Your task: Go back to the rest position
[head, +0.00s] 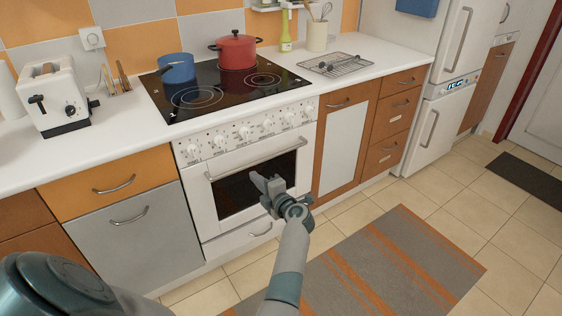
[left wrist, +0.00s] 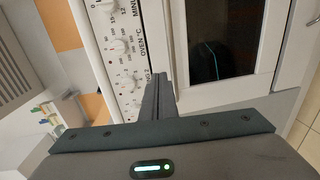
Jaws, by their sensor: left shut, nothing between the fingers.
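My left gripper (head: 264,183) is in front of the white oven door in the head view, with its arm coming up from the bottom. Its fingers are together with nothing between them. My right gripper is not in view.
The oven (head: 250,170) is shut. A red pot (head: 237,52) and a blue pot (head: 177,69) are on the hob. A toaster (head: 55,98) stands on the counter at left. A striped rug (head: 400,262) lies on clear floor.

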